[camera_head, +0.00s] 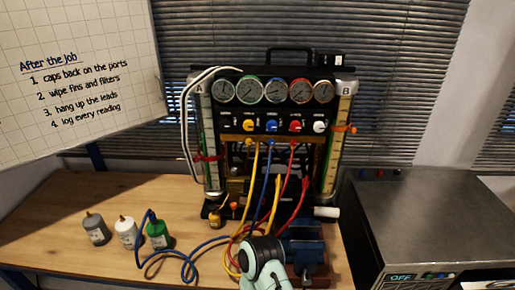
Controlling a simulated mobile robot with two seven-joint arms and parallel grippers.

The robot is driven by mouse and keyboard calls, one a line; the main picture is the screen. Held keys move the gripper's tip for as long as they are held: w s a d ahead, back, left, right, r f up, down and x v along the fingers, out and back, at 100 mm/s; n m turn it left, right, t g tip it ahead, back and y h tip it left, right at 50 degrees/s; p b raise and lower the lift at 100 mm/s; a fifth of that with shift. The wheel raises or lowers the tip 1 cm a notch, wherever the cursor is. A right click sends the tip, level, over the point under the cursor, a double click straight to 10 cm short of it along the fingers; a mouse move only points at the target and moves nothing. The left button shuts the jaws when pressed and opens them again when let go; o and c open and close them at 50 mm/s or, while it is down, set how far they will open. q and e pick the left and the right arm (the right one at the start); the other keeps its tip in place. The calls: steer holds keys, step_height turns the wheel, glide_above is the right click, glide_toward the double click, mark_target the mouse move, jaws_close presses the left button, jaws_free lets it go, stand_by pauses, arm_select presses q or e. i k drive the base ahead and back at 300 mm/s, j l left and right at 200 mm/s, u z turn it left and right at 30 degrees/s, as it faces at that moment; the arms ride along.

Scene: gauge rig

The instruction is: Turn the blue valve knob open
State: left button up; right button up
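No gripper fingers show in this view.
Yellow, blue and red hoses (268,185) hang from the panel to the bench (190,195). A blue vise-like block (302,246) stands in front of the rig. Grey, white and green bottles (160,236) stand at the left. A steel-topped unit (430,210) is at the right.

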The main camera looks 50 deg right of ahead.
mark_target(272, 126)
steer(key=z, duration=1.7)
